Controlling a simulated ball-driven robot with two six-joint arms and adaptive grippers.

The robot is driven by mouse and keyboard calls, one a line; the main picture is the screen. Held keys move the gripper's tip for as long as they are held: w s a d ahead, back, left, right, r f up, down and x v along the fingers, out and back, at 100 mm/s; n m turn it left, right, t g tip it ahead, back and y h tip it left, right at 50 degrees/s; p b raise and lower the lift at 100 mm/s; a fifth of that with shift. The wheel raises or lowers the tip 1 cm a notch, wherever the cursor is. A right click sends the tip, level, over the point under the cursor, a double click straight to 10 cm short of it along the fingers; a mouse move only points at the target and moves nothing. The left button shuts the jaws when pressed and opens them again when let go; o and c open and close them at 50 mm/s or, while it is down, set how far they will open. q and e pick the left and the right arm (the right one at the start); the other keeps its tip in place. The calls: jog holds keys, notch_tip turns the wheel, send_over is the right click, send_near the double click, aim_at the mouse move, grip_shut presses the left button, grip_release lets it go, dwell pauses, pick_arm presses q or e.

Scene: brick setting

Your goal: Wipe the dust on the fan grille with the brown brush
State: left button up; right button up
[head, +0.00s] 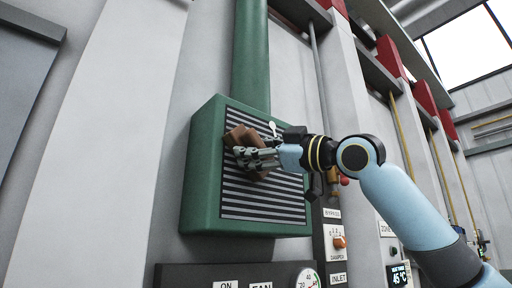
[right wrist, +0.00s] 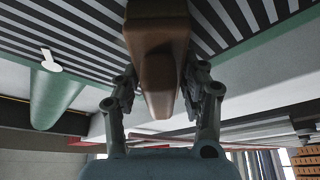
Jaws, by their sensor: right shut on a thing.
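The fan grille (head: 262,207), striped dark and light, is set in a green box on the wall. My right gripper (head: 250,154) is in front of its upper part, shut on the brown brush (head: 237,136). In the right wrist view the brush (right wrist: 157,60) sits between the two fingers, its far end at the grille slats (right wrist: 70,30); I cannot tell whether it touches them. A small white patch (head: 272,128) shows on the upper grille, and in the right wrist view it shows at the left (right wrist: 50,62); it may be dust. My left gripper is out of view.
A green duct (head: 250,55) rises from the top of the box. A panel with a damper switch (head: 338,241) stands to the right of the box. A dark panel with a gauge (head: 306,279) is below it.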

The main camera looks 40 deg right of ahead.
jog(key=shift+d, duration=0.1)
jog(key=shift+d+f, duration=0.1)
jog(key=shift+d, duration=0.1)
jog(key=d+b, duration=0.2)
jog(key=shift+d, duration=0.3)
jog(key=shift+w+d+r+p, duration=0.15)
jog(key=shift+d+r+p, duration=0.05)
jog(key=shift+d+p, duration=0.2)
jog(key=shift+a+r+p, duration=0.1)
jog(key=shift+a+p, duration=1)
jog(key=shift+a, duration=0.05)
jog(key=shift+a+p, duration=0.65)
jog(key=shift+a, duration=0.15)
jog(key=shift+f, duration=0.2)
